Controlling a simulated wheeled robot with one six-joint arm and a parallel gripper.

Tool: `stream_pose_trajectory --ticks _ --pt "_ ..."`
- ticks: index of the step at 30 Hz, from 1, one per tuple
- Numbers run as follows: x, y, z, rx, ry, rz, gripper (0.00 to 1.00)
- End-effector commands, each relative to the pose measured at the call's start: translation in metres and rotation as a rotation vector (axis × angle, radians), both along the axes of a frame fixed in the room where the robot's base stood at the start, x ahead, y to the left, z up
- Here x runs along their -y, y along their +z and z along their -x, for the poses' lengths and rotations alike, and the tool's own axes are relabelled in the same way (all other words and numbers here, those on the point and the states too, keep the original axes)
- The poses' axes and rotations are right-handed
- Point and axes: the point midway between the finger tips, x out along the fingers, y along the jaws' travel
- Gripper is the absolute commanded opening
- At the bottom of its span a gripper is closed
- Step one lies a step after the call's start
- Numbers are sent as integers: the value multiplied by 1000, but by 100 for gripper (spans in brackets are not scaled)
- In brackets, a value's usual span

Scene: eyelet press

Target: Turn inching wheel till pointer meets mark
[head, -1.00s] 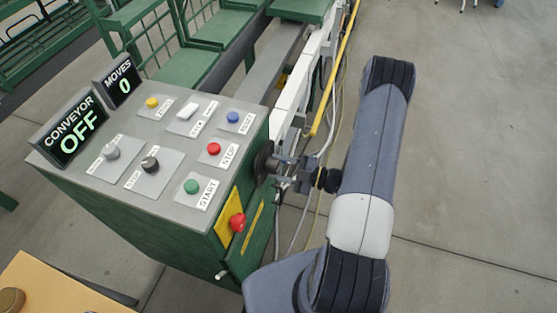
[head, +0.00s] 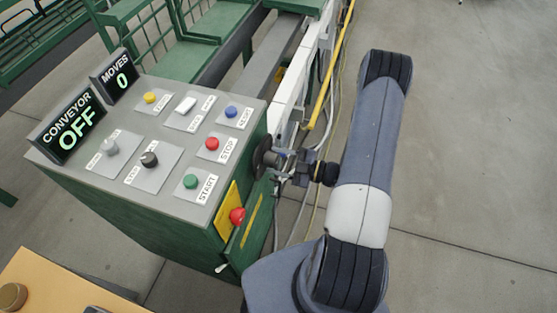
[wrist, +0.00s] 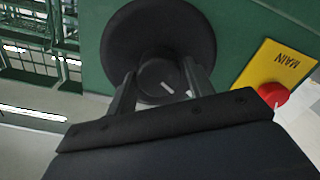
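The inching wheel (head: 263,158) is a black disc on the right side of the green console. In the wrist view the wheel (wrist: 150,30) shows from close by, with a dark round hub in front of its lower part. A short white line (wrist: 167,88) is on the hub, and another small pale line (wrist: 189,93) is near the right finger. My gripper (wrist: 160,85) has one finger on each side of the hub, and they appear to press on it. The gripper hides the lower part of the hub. I cannot tell which line is pointer or mark.
A red MAIN button (wrist: 273,95) on a yellow plate is close to the right of my gripper in the wrist view. The console top (head: 130,118) carries several buttons and switches. The displays read CONVEYOR OFF (head: 74,128) and MOVES 0 (head: 120,78). Open floor lies to the right.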

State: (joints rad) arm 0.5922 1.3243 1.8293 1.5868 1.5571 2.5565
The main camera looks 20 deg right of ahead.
Motion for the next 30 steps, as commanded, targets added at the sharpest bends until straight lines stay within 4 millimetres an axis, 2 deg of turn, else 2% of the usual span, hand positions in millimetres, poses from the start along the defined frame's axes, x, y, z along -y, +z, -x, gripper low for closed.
stream_pose_trajectory --ticks 1,5,16,30 --pt "0 0 0 0 0 0 54" --pt "0 0 0 2 0 -1 65" --pt "6 0 3 2 -2 -1 65" --pt "66 0 44 3 -5 1 65"
